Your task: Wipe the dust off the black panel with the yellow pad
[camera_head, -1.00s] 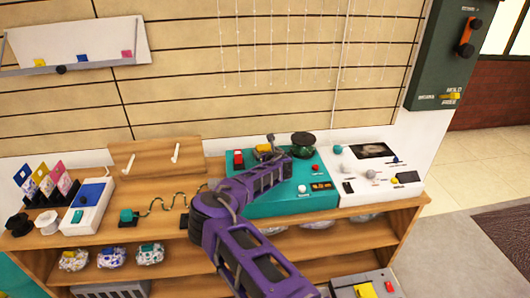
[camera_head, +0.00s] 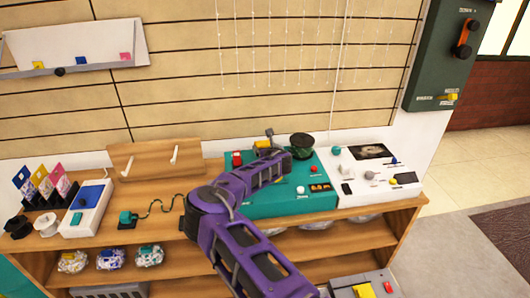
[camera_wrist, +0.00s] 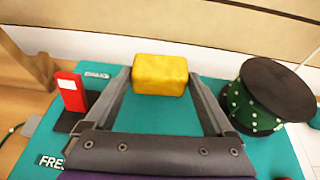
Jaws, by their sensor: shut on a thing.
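My gripper (camera_wrist: 160,80) is shut on the yellow pad (camera_wrist: 160,74), which sits between the fingertips above the teal console (camera_wrist: 150,115). In the head view the pad (camera_head: 262,144) is partly hidden by my purple arm. The black panel (camera_head: 369,151) lies on the white console at the right, with pale specks on its surface. My gripper is left of the panel and well apart from it. The panel is not in the wrist view.
A dark green drum (camera_head: 301,142) stands between the pad and the white console (camera_head: 350,198). A red switch (camera_wrist: 70,93) stands left of the gripper. Bead strings (camera_head: 280,50) hang on the slatted wall behind. Knobs surround the panel's front side.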

